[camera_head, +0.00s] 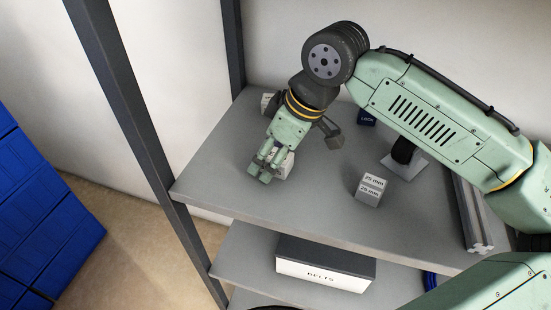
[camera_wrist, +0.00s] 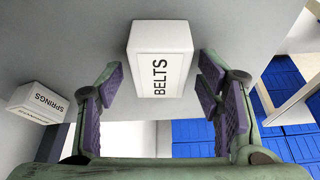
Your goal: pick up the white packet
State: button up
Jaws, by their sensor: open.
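A white box-shaped packet labelled BELTS (camera_wrist: 160,75) sits on the grey shelf in the wrist view, ahead of and between my fingers. In the head view a white packet (camera_head: 285,165) shows partly behind my gripper (camera_head: 265,171), which hides much of it. My gripper also shows in the wrist view (camera_wrist: 161,84), with its purple-padded fingers spread wide on either side of the packet. A gap shows on each side, and nothing is held. A second white packet, labelled SPRINGS (camera_wrist: 38,103), stands to the left in the wrist view.
A grey and white block marked 25 mm (camera_head: 370,188) stands right of my gripper. A dark blue LOCK box (camera_head: 366,117) stands farther back. Grey bars (camera_head: 472,215) lie at the right. A dark shelf post (camera_head: 140,120) rises at the left. A BELTS box (camera_head: 325,265) sits on the lower shelf.

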jog(key=shift+c, duration=0.4)
jog(key=c, duration=1.2)
jog(key=shift+r, duration=0.15)
jog(key=shift+c, duration=0.2)
